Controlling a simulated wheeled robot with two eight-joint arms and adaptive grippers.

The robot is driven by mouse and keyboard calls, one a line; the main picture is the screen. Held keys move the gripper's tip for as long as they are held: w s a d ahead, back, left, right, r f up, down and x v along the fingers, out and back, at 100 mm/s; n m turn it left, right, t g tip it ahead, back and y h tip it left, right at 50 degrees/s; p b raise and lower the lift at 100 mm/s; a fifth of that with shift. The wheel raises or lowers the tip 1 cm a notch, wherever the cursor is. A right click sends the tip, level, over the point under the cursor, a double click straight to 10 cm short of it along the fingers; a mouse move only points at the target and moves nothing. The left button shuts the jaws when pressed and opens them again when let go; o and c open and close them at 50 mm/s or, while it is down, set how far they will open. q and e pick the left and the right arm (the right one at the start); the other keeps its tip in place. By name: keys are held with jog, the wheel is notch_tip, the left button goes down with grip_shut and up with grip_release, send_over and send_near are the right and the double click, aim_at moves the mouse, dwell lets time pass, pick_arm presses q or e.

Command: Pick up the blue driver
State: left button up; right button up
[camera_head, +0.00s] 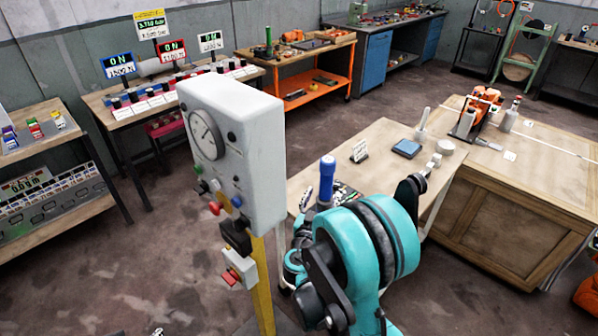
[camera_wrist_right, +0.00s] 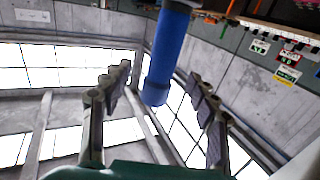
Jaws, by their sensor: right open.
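The blue driver (camera_head: 327,180) has a thick cylindrical handle and stands upright near the table's front side in the head view. In the right wrist view the blue driver (camera_wrist_right: 166,60) comes in from the top edge, its rounded end between the two fingers. My right gripper (camera_wrist_right: 160,78) is open, one dark finger on each side of the handle with a visible gap to both. In the head view my teal right arm hides much of this gripper and the driver's lower part. My left gripper is not in view.
A white gauge box (camera_head: 230,150) on a yellow post (camera_head: 262,290) stands close left of my right arm. The wooden table (camera_head: 385,140) bears a blue pad (camera_head: 407,148), a small sign (camera_head: 359,151) and pale cylinders. A wooden bench (camera_head: 520,200) stands to the right.

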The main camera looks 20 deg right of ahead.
aim_at(325, 185)
jog(key=shift+w+a, duration=0.1)
jog(key=shift+w, duration=0.35)
jog(key=shift+w+d, duration=0.2)
jog(key=shift+w, duration=0.15)
jog(key=b+x, duration=0.1)
jog(key=x, duration=0.2)
jog(key=b+x, duration=0.1)
jog(key=x, duration=0.2)
jog(key=shift+w+d+f, duration=0.2)
jog(key=shift+d+f, duration=0.05)
jog(key=shift+d, duration=0.15)
grip_shut()
